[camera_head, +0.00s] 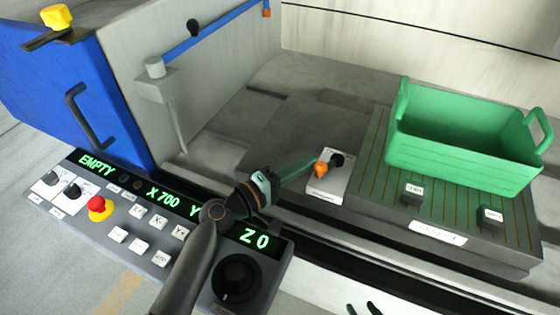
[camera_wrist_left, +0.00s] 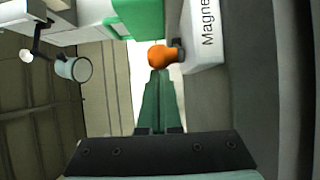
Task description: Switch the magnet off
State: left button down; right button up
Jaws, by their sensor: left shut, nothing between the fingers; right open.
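The magnet switch is a pale box (camera_head: 328,188) with a lever that ends in an orange knob (camera_head: 320,169) and has a black part (camera_head: 337,160) beside it. In the left wrist view the box (camera_wrist_left: 207,40) carries lettering that begins "Magne", and the orange knob (camera_wrist_left: 160,55) sits just ahead of my fingertips. My left gripper (camera_head: 311,164) is shut and empty, its tips right at the knob; I cannot tell whether they touch it. My right gripper (camera_head: 361,309) is open at the bottom edge of the head view, mostly cut off.
A green crate (camera_head: 450,160) stands on the grooved plate (camera_head: 372,190) right of the switch. Two small dark blocks with labels (camera_head: 412,194) (camera_head: 490,216) sit in front of it. A control panel (camera_head: 150,262) with a red button (camera_head: 99,206) lies at the left front.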

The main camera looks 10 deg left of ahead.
pick_arm(q)
jog(key=shift+s+d, duration=0.7)
jog(key=shift+a, duration=0.1)
dwell(0.5)
